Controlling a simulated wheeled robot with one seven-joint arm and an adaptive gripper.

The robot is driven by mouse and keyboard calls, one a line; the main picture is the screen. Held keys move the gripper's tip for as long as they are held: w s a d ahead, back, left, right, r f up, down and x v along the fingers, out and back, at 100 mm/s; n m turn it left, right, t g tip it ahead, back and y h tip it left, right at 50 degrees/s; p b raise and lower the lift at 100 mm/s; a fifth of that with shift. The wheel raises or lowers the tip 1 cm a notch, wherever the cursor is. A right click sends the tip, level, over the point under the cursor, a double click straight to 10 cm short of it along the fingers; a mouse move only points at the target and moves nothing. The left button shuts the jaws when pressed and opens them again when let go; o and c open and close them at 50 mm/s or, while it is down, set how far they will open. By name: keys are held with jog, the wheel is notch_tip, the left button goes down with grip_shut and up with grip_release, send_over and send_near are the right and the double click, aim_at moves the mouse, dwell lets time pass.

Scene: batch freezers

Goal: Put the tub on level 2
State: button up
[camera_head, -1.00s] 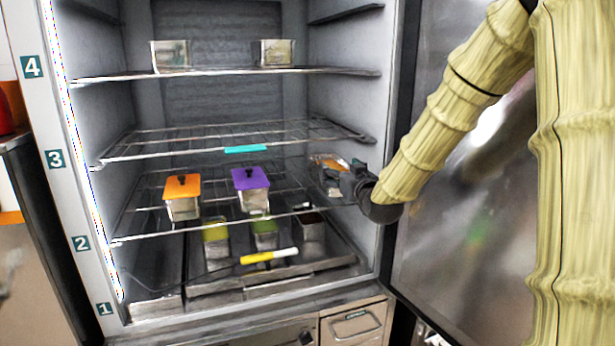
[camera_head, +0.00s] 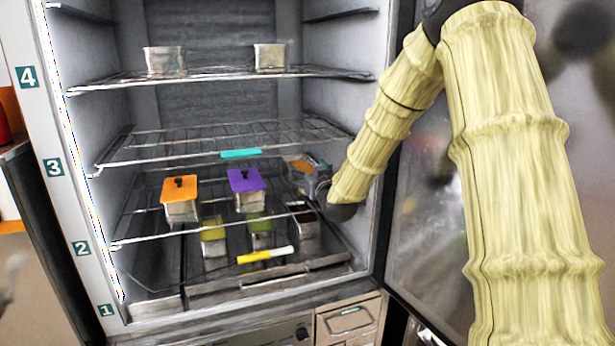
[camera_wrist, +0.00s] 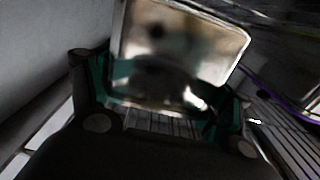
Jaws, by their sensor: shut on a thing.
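An open metal tub with orange-brown contents (camera_head: 302,164) is at the right side of the freezer, at the height of level 2. My gripper (camera_head: 316,186) is shut on it from the right, its fingers partly hidden by the tub and arm. In the wrist view the tub (camera_wrist: 185,45) fills the space between the two fingers (camera_wrist: 160,105). The level 2 wire shelf (camera_head: 150,235) runs below it; I cannot tell whether the tub touches the wires.
An orange-lidded tub (camera_head: 180,205) and a purple-lidded tub (camera_head: 247,200) stand on level 2 to the left. Level 1 below holds open tubs (camera_head: 305,238). A yellow-white marker (camera_head: 265,255) and a teal strip (camera_head: 240,153) show. The freezer door (camera_head: 420,220) stands open at right.

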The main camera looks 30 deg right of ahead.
jog(key=shift+f+p, duration=0.4)
jog(key=shift+f, duration=0.7)
jog(key=o, duration=1.5)
jog(key=shift+f, duration=0.15)
